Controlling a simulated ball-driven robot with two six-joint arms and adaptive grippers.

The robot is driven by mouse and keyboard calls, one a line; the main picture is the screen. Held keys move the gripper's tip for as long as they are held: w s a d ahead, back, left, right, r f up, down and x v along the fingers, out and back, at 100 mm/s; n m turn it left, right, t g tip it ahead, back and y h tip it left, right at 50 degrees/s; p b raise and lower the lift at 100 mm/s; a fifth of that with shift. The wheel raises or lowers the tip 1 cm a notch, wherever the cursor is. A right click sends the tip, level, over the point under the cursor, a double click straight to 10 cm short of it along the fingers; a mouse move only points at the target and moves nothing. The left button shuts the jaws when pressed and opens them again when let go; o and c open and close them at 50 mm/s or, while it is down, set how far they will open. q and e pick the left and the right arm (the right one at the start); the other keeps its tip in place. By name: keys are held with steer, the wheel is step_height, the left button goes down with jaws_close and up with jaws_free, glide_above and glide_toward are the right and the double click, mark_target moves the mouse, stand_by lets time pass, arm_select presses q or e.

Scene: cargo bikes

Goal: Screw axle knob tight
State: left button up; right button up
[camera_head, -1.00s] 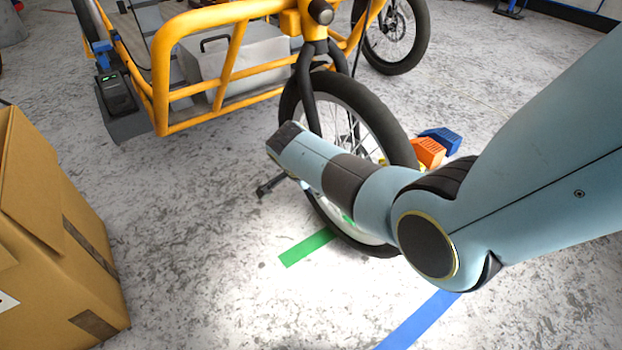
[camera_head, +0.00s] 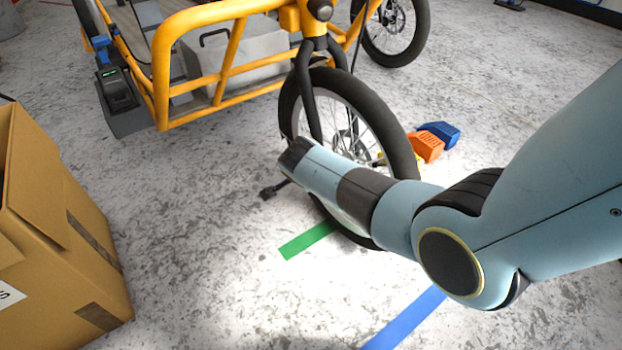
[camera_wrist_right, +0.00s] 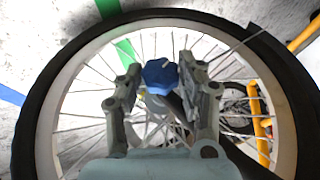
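The blue axle knob (camera_wrist_right: 160,76) is in the middle of the right wrist view, in front of the wheel's hub. My right gripper (camera_wrist_right: 161,72) has one finger on each side of it, and I see no clear gap, so the fingers look shut on the knob. In the head view the front wheel (camera_head: 396,136) stands upright under the yellow cargo bike (camera_head: 162,78). My right arm reaches across the wheel from the right, and the knob and fingertips cannot be made out there. My left gripper is not in view.
A cardboard box (camera_head: 62,215) stands at the left. Orange (camera_head: 427,147) and blue (camera_head: 440,133) blocks lie on the floor behind the wheel. Green tape (camera_head: 305,240) and blue tape (camera_head: 404,318) mark the floor. The floor between box and wheel is mostly clear.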

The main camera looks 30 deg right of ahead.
steer(key=o, duration=0.3)
steer(key=v, duration=0.7)
steer(key=shift+s+a+r, duration=0.1)
steer(key=shift+a+r, duration=0.05)
steer(key=shift+r, duration=0.05)
